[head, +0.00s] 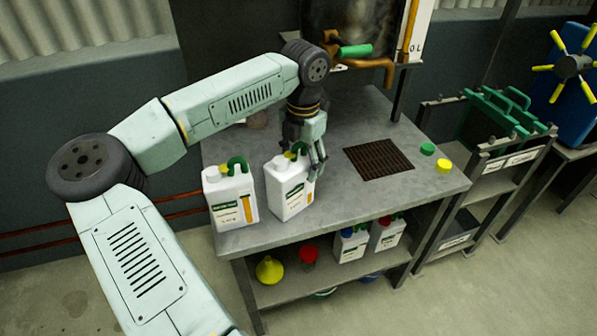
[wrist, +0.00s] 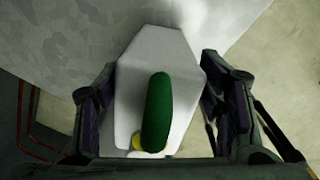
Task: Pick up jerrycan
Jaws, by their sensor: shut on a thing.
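Two white jerrycans with green handles and yellow caps stand side by side on the grey metal table (head: 345,205). My gripper (head: 312,170) is at the right one, a white jerrycan (head: 287,203), pointing down and shut on it. The other jerrycan (head: 230,205) stands to its left, near the front left corner. In the wrist view, the held jerrycan (wrist: 160,48) lies between my two fingers, with its green handle (wrist: 156,112) in the middle. The jerrycan looks upright, and I cannot tell whether its base touches the table.
A dark grate (head: 379,159) is set in the tabletop to the right. A green cap (head: 428,149) and a yellow cap (head: 443,166) lie beyond it. The shelf below holds a yellow funnel (head: 269,270), a red funnel (head: 308,255) and smaller jerrycans (head: 351,243). A machine stands behind.

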